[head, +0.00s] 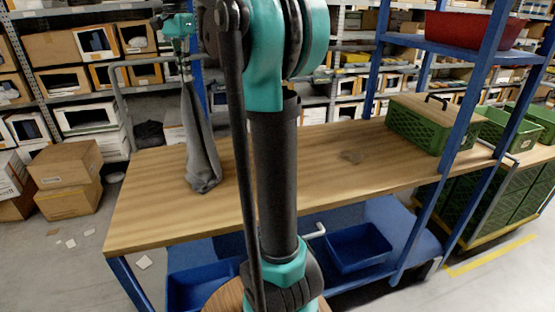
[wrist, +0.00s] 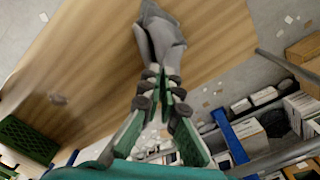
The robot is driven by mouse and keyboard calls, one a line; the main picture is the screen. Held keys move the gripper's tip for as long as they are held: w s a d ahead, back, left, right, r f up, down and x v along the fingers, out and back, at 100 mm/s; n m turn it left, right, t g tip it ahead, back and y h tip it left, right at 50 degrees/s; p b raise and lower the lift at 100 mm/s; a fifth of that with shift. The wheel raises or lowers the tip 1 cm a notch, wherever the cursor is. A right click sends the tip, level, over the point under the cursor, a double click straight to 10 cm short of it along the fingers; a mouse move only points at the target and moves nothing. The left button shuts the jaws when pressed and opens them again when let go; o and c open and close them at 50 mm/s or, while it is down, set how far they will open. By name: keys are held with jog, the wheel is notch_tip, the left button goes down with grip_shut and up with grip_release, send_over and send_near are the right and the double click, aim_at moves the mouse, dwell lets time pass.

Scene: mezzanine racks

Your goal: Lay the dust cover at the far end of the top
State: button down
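The dust cover (head: 199,145) is a grey cloth hanging in a long, narrow bunch from my gripper (head: 186,76). Its lower end seems to rest on the wooden top (head: 300,150), towards the left end. In the wrist view, the fingers of my gripper (wrist: 160,88) are closed together on the dust cover (wrist: 158,38), which runs away from the fingertips over the wood. My gripper is well above the top, near its back edge. My arm hides part of the middle of the top in the head view.
A green crate with a lid (head: 420,122) stands at the right of the top, beside blue rack posts. A red bin (head: 474,30) sits on the shelf above. Blue bins (head: 358,247) are below the top. Cartons (head: 68,180) stand on the floor at left. The left of the top is otherwise bare.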

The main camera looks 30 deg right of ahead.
jog(key=f, duration=2.7)
jog(key=shift+a+f, duration=0.15)
jog(key=shift+a, duration=0.05)
jog(key=c, duration=1.1)
grip_release()
jog(key=shift+o, duration=0.2)
notch_tip(320, 180, up, 12)
jog(key=shift+s, duration=0.15)
